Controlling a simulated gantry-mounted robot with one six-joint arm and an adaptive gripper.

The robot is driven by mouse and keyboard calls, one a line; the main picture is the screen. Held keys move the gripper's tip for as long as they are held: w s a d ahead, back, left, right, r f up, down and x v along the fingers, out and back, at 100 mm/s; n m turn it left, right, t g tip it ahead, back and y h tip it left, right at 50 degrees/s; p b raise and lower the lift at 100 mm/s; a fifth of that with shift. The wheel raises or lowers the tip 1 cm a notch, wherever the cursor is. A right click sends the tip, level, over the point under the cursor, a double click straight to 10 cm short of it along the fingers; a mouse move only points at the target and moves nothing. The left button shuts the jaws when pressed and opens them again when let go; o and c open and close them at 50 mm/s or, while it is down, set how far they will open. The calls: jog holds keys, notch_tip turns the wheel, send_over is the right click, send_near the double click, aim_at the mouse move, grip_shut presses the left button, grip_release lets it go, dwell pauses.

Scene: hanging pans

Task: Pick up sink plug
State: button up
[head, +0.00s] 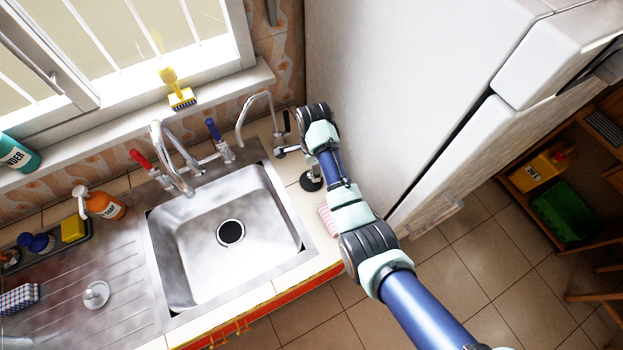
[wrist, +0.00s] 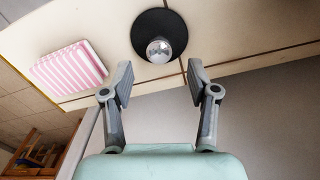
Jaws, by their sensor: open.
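The sink plug (wrist: 159,36), a black disc with a shiny chrome knob, rests on the pale counter at the top middle of the wrist view. In the head view a dark round piece of it (head: 311,181) shows beside my arm, right of the sink. My gripper (wrist: 160,80) is open and empty. In the wrist view the plug lies beyond the fingertips, roughly centred between them, and the fingers do not touch it. In the head view my gripper is near the counter's back right corner by the fridge.
A pink-striped cloth (wrist: 70,67) lies left of the plug. The steel sink (head: 228,265) with taps (head: 177,160) is left of my arm, and a tall white fridge (head: 400,90) stands close on the right. A pale round object (head: 96,294) sits on the drainboard.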

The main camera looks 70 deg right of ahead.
aim_at(306, 182)
jog(key=f, duration=0.2)
jog(key=f+b, duration=0.1)
jog(key=f, duration=0.2)
jog(key=shift+w+a+f, duration=0.15)
jog(key=shift+w+a, duration=0.05)
jog(key=shift+c, duration=0.3)
grip_shut()
